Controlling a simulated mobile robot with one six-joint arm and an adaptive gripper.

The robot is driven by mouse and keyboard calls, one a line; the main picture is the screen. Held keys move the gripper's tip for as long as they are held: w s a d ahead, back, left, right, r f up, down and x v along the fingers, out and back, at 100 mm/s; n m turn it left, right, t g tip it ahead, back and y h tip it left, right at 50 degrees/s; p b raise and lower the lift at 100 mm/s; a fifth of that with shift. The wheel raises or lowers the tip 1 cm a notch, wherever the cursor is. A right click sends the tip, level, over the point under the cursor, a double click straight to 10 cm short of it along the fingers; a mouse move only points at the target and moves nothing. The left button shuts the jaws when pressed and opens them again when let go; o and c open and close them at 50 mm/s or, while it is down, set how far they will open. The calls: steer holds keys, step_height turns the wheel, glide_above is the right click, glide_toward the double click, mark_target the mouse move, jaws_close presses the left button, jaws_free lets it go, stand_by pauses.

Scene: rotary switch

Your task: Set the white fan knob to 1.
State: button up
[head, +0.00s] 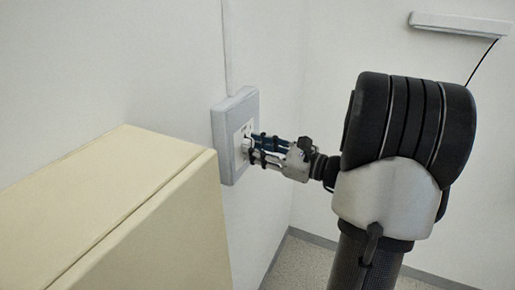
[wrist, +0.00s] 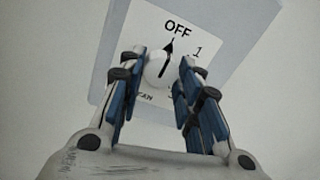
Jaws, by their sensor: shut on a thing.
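The white fan knob (wrist: 159,70) sits on a white plate (wrist: 140,22) with a grey-blue surround. In the wrist view its black pointer points up toward OFF, and the mark 1 is to the right of OFF. Lower marks are partly hidden by my fingers. My gripper (wrist: 160,78) has its two blue-padded fingers on either side of the knob and is shut on it. In the head view the switch box (head: 219,143) is on the wall, and my gripper (head: 250,148) reaches it from the right, mostly covering the knob.
A cream cabinet (head: 110,190) stands at the lower left, close to the switch box. A vertical conduit (head: 226,45) runs up the wall above the box. A white fixture (head: 460,23) with a black cable is on the right wall.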

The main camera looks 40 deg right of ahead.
steer(key=shift+r+p, duration=0.1)
steer(key=shift+p, duration=0.5)
steer(key=m+p, duration=0.1)
steer(key=p, duration=0.1)
steer(key=m+p, duration=0.1)
steer(key=p, duration=0.1)
steer(key=m+p, duration=0.1)
steer(key=p, duration=0.2)
steer(key=shift+r+m, duration=0.25)
steer(key=shift+m, duration=0.15)
steer(key=m+p, duration=0.2)
steer(key=p, duration=0.1)
steer(key=m+p, duration=0.2)
steer(key=p, duration=0.2)
steer(key=shift+a+f+m, duration=0.1)
steer(key=shift+f+m, duration=0.1)
steer(key=shift+m, duration=0.1)
steer(key=shift+f+p, duration=0.1)
steer(key=shift+p, duration=0.2)
steer(key=o, duration=1)
steer(key=shift+g, duration=0.3)
